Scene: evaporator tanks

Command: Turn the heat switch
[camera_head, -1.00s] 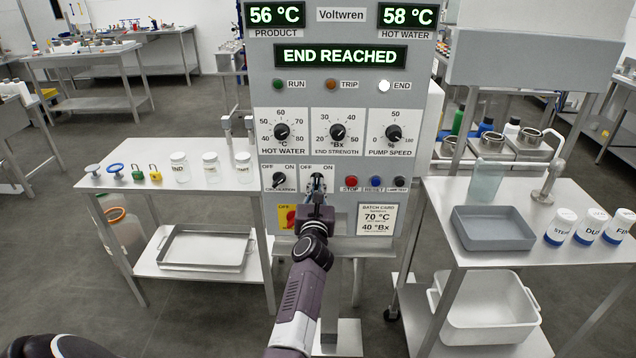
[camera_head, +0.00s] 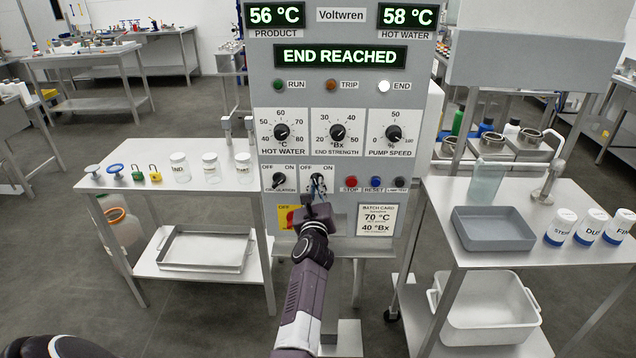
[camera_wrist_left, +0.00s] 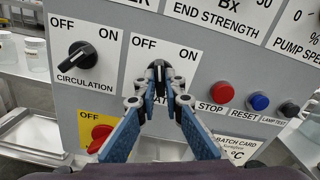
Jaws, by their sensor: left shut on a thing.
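The heat switch (camera_wrist_left: 159,66) is a black rotary knob on a white plate marked OFF and ON, in the lower middle of the grey control panel. Its label is mostly hidden by my fingers. My left gripper (camera_wrist_left: 160,80) is shut on this knob, with one blue-padded finger on each side; in the head view the gripper (camera_head: 318,186) covers much of the knob. The knob's exact pointing is hard to tell. My right gripper is not in view.
The circulation switch (camera_wrist_left: 82,54) is just left, with a red knob on yellow (camera_wrist_left: 99,135) below it. Red stop (camera_wrist_left: 222,92), blue reset (camera_wrist_left: 258,102) and black lamp test buttons (camera_wrist_left: 289,109) are to the right. The display (camera_head: 341,56) reads END REACHED.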

